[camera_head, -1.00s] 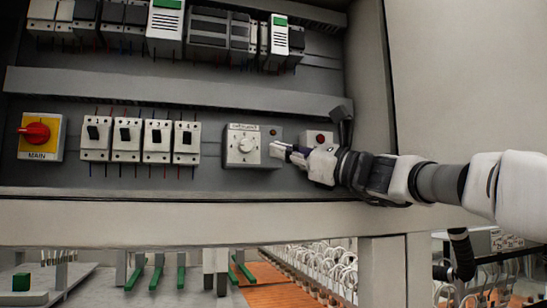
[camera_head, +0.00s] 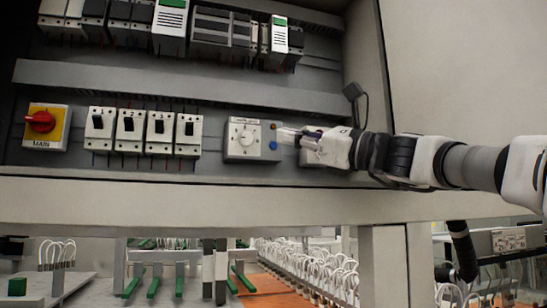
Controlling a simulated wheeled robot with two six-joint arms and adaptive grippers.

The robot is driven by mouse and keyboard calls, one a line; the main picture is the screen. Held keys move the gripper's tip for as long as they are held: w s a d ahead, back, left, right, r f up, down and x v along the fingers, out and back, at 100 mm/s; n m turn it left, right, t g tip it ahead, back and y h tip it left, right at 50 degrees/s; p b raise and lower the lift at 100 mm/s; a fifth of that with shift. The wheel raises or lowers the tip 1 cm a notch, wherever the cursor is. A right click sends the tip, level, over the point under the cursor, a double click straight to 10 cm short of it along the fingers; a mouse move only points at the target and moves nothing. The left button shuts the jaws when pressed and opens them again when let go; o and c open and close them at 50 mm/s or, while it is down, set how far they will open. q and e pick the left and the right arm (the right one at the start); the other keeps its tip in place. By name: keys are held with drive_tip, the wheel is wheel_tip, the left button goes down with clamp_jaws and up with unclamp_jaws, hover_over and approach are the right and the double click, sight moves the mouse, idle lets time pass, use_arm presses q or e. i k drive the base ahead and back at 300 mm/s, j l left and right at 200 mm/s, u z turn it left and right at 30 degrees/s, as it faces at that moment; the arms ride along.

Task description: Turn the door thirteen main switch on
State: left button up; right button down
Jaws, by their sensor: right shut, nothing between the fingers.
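The main switch (camera_head: 41,121) is a red rotary knob on a yellow plate marked MAIN, at the left end of the lower row in the cabinet. Its handle lies roughly level. My right gripper (camera_head: 283,135) comes in from the right, shut and empty. Its fingertips are at the right edge of a grey dial box (camera_head: 242,139), near its blue button (camera_head: 272,145); whether they touch the box I cannot tell. The gripper is far to the right of the main switch. No door number is readable. My left gripper is not in view.
Several numbered breakers (camera_head: 145,131) stand between the main switch and the dial box. A grey duct (camera_head: 180,88) runs above them, and the cabinet's front ledge (camera_head: 180,200) runs below. My right gripper partly covers another box (camera_head: 312,155).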

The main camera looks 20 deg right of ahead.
sight(42, 122)
drive_tip(key=k, duration=1)
